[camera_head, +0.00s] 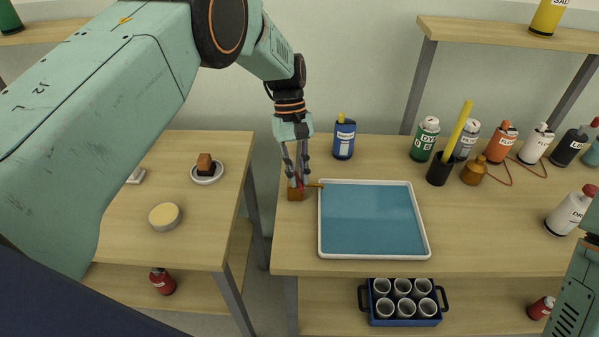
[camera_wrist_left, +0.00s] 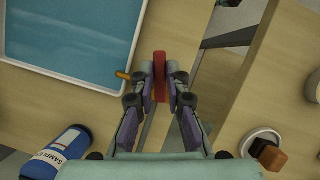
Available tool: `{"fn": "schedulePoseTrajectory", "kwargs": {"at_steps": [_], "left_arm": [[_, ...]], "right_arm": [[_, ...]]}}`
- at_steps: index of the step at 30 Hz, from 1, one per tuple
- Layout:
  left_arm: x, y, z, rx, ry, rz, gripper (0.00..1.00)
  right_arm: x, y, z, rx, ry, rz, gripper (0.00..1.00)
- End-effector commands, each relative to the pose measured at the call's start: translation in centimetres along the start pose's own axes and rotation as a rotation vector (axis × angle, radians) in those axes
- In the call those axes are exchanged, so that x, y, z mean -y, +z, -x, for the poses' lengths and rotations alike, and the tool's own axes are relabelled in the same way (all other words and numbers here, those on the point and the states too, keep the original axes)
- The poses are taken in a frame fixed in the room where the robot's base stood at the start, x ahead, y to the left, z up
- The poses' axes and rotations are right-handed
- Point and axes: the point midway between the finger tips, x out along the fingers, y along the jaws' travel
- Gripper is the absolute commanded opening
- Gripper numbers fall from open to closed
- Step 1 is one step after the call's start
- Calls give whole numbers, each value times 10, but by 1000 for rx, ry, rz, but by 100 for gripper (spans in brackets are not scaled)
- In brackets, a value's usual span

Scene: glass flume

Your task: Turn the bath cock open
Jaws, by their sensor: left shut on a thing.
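The bath cock (camera_head: 296,194) is a small brass-brown block with a short spout that points right over the left edge of the bath (camera_head: 425,247), a white-rimmed tray of blue liquid. Its red handle (camera_head: 300,183) is partly hidden by my fingers. My left gripper (camera_head: 297,178) comes down from above and is shut on the handle. In the left wrist view the red handle (camera_wrist_left: 160,84) stands between the two fingertips (camera_wrist_left: 160,92), and the orange spout (camera_wrist_left: 122,75) shows beside them. Part of my right arm shows at the right edge; its gripper is out of view.
A blue bottle (camera_head: 344,138) stands behind the bath. A black cup (camera_head: 438,170) with a yellow stick, a brown jar (camera_head: 474,172) and several bottles stand to the right. A gap separates this bench from the left table (camera_head: 225,225). A blue crate of cups (camera_head: 404,317) is below.

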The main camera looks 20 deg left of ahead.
Motion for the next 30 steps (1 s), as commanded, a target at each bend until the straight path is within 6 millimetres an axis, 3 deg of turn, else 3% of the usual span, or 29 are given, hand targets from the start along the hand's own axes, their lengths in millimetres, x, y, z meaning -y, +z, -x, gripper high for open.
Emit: {"fn": "schedulePoseTrajectory", "kwargs": {"at_steps": [9,25,26,30], "left_arm": [[0,-1,5,-9,-39,-109,0],[0,-1,6,-10,-47,-129,0],[0,-1,6,-10,-47,-129,15],[1,-1,4,-8,-48,-129,27]], "right_arm": [[0,0,-2,0,0,0,40],[0,0,-2,0,0,0,40],[0,0,-2,0,0,0,40],[0,0,-2,0,0,0,40]]}}
